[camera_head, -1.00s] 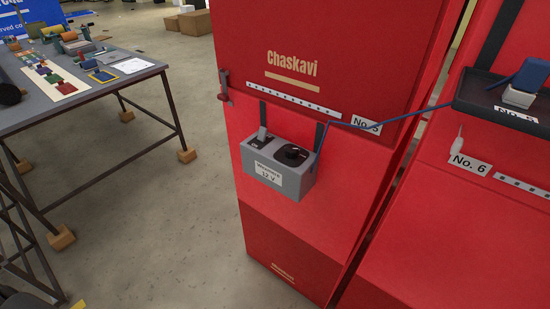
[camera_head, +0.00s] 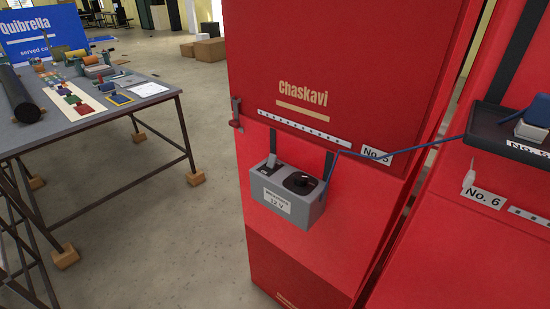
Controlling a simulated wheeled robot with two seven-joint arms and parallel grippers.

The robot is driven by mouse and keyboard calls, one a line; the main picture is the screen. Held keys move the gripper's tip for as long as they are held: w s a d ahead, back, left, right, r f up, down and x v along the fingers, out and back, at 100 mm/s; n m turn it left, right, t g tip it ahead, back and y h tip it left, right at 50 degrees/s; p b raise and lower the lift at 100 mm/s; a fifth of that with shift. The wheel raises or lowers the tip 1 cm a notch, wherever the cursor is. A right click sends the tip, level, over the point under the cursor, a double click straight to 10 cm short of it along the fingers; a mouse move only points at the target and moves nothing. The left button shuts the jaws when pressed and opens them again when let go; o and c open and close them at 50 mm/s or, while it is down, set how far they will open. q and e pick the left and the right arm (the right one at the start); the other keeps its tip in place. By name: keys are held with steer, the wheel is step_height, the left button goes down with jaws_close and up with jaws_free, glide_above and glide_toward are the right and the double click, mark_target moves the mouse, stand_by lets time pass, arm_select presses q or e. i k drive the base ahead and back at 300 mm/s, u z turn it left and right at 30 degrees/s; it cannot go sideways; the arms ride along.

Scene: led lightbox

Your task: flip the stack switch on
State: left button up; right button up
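A grey box (camera_head: 287,205) with a 12 V label hangs by dark straps on the front of the red No. 5 cabinet (camera_head: 330,60). On its top are a small grey lever (camera_head: 271,161) at the left and a round black knob (camera_head: 299,182) at the right. A blue cable (camera_head: 398,155) runs from the box to the right. A small grey and red lever (camera_head: 236,114) sits on the cabinet's left edge. I cannot tell which of these is the stack switch, or its state. Neither gripper is in view.
A dark tray (camera_head: 510,135) with a blue and white object hangs on the No. 6 cabinet (camera_head: 440,230) at the right. A table (camera_head: 100,124) with several small items stands at the left. Cardboard boxes (camera_head: 209,48) lie behind. The floor (camera_head: 160,235) between table and cabinet is clear.

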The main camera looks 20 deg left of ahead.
mark_target(272, 160)
steer(key=u, duration=0.05)
steer(key=k, duration=0.65)
steer(key=z, duration=0.75)
steer(key=i, duration=1.2)
steer(key=u, duration=0.55)
